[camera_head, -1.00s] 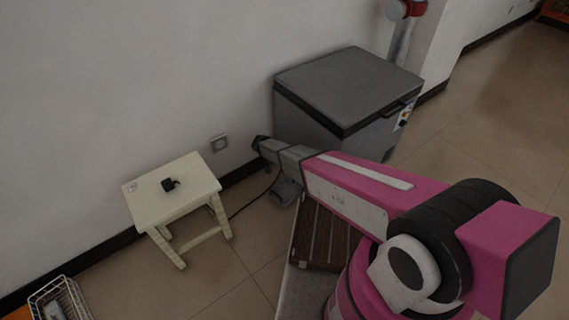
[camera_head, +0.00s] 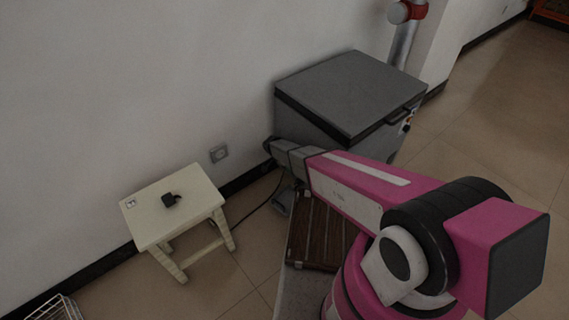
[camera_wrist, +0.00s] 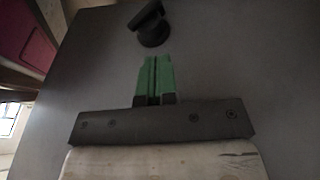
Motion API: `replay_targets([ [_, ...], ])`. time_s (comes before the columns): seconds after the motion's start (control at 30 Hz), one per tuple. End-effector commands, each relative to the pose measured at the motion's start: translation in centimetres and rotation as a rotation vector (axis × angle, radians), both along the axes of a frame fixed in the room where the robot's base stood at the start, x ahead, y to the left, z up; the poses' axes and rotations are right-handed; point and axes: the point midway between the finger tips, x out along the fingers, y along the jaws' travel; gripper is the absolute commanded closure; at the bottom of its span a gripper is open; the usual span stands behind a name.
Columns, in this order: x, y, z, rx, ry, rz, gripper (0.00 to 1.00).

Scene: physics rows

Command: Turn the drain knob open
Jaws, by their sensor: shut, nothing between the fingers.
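The drain knob (camera_wrist: 152,26) is a black round knob with a raised bar handle, on the dark grey side of the chest freezer (camera_wrist: 245,60) in the wrist view. The bar lies slanted across the knob. My gripper (camera_wrist: 155,60) has green fingertips pressed together with nothing between them. In the wrist picture the fingertips lie just below the knob, with a gap between. In the head view the freezer (camera_head: 350,90) stands against the wall with its lid closed. My gripper is down beside its left side there, and the knob is hidden.
A wire basket (camera_head: 55,308) is at the lower left. Open floor lies to the right.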

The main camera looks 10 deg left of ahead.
Motion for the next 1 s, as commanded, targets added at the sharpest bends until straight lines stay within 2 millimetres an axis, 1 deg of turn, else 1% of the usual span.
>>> replay_targets([
  [0.03,0.1,-0.5,-1.1,0.000,0.001,-0.001,1.00],
  [0.13,0.1,-1.3,-2.6,-0.001,0.002,-0.001,1.00],
  [0.23,-1.0,-2.4,-3.2,0.000,0.000,0.000,1.00],
  [0.4,-2.0,-3.5,-4.0,-0.001,-0.002,0.000,1.00],
  [0.6,-2.3,-3.9,-4.4,0.000,-0.004,0.002,1.00],
  [1.0,-2.1,-3.9,-4.4,0.006,-0.008,0.001,1.00],
])
